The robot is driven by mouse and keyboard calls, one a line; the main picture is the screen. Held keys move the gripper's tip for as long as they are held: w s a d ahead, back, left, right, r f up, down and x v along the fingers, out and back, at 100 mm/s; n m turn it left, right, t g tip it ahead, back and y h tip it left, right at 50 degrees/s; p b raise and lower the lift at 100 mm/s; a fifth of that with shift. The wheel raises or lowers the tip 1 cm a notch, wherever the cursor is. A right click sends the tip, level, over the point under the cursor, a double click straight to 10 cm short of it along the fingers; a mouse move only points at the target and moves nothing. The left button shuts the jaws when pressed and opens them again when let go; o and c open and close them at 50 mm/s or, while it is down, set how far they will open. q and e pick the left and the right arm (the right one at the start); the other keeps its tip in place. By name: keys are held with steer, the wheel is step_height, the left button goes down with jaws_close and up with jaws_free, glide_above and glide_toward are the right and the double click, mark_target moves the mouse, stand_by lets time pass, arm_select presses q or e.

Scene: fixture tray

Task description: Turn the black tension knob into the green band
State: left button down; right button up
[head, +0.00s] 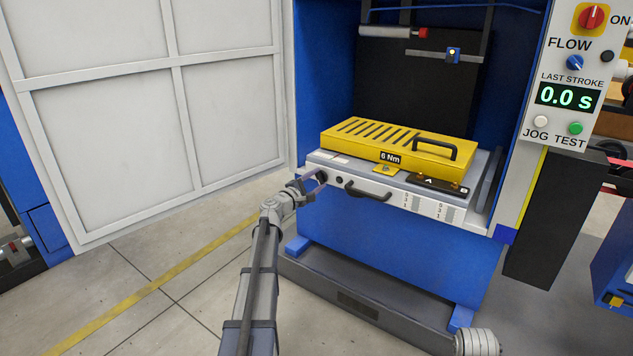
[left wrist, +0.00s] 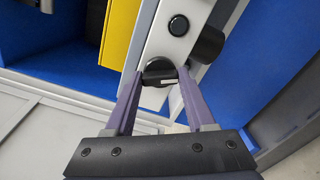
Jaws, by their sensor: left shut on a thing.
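The black tension knob (left wrist: 158,66) sits on the pale front panel of the tray, with a short white pointer mark on its face. My left gripper (left wrist: 161,76) has its two purple fingers on either side of the knob and is shut on it. In the head view my left gripper (head: 318,181) reaches the left end of the tray front, where it largely covers the knob. I cannot make out a green band in either view. My right gripper is not in view.
A round black button (left wrist: 179,25) and a black bar handle (head: 368,190) are close by on the fixture tray (head: 425,207). A yellow slotted cover (head: 400,145) lies on top. A white door (head: 150,100) stands open at left.

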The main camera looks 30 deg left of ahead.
arm_select(q)
steer(key=m, duration=0.5)
steer(key=shift+m, duration=0.7)
steer(key=shift+c, duration=1.2)
jaws_free()
steer(key=s, duration=0.7)
steer(key=shift+s+a, duration=0.25)
steer(key=shift+s, duration=0.15)
steer(key=shift+w, duration=0.1)
